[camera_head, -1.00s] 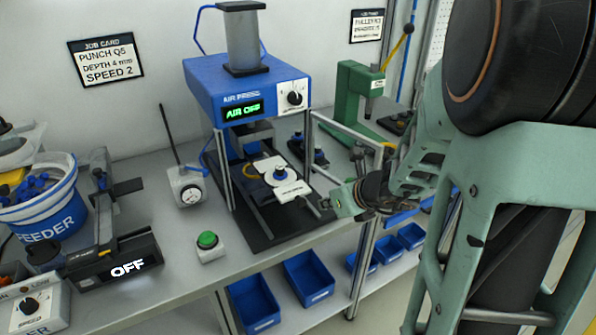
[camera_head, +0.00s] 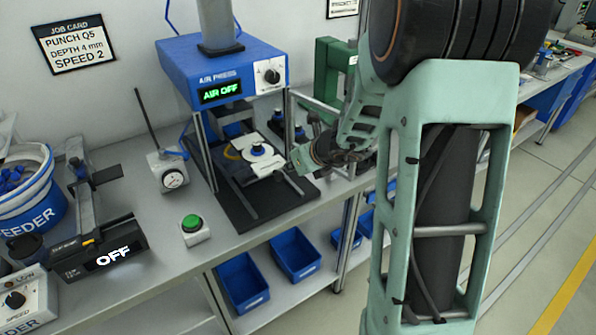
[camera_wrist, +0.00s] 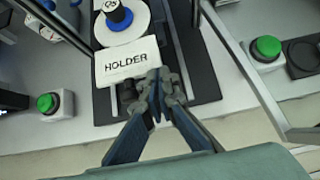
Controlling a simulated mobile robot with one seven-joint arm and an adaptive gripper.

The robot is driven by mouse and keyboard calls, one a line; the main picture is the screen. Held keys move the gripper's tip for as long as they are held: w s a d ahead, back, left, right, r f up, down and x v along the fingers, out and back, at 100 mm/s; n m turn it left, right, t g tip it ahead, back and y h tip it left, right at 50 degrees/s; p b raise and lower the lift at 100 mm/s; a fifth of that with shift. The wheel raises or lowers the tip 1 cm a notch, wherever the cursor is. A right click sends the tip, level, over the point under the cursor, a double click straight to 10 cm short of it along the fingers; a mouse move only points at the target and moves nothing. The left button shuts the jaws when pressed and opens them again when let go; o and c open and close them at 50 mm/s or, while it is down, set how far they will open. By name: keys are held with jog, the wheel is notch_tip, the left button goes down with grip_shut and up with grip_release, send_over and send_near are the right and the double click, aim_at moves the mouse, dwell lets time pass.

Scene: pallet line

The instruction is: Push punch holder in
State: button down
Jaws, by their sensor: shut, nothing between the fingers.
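The punch holder (camera_wrist: 128,62) is a white plate marked "HOLDER", lying flat on the dark base of the blue air press. A blue punch (camera_wrist: 118,14) marked "Q5" stands on its round part. In the head view the holder (camera_head: 262,167) lies between the press posts. My gripper (camera_wrist: 155,82) is shut and empty at the holder's front edge, right of the plate's middle in the wrist view. I cannot tell whether the fingertips touch it. In the head view my gripper (camera_head: 297,158) is just right of the holder, partly hidden by my arm.
The air press (camera_head: 225,80) shows "AIR OFF". Its posts and a grey side rail (camera_wrist: 250,75) stand near my gripper. A green button (camera_head: 193,223), a dial gauge (camera_head: 170,172) and a feeder bucket (camera_head: 35,205) stand to the left. Blue bins (camera_head: 243,285) sit on the lower shelf.

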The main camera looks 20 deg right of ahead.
aim_at(279, 157)
jog(key=w, duration=0.1)
jog(key=w+a, duration=0.1)
jog(key=w, duration=0.3)
jog(key=shift+w+a+p, duration=0.2)
jog(key=shift+a+p, duration=0.15)
jog(key=shift+a, duration=0.05)
